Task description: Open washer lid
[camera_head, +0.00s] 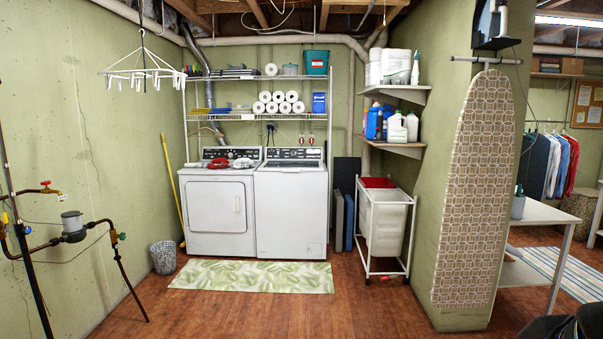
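The washer (291,212) is the white top-loading machine on the right of a pair against the back wall. Its lid (291,166) lies flat on top and looks shut, with the dark control panel (294,153) upright behind it. My gripper's fingers are not in view. A dark rounded shape at the bottom right corner may be part of my arm, well apart from the washer and close to the camera.
A white dryer (217,213) with red items on top stands left of the washer. A green leaf-pattern rug (252,276) lies in front. A rolling hamper (386,228) stands right, and an ironing board (476,190) further right. The brown floor (255,316) nearer me is clear.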

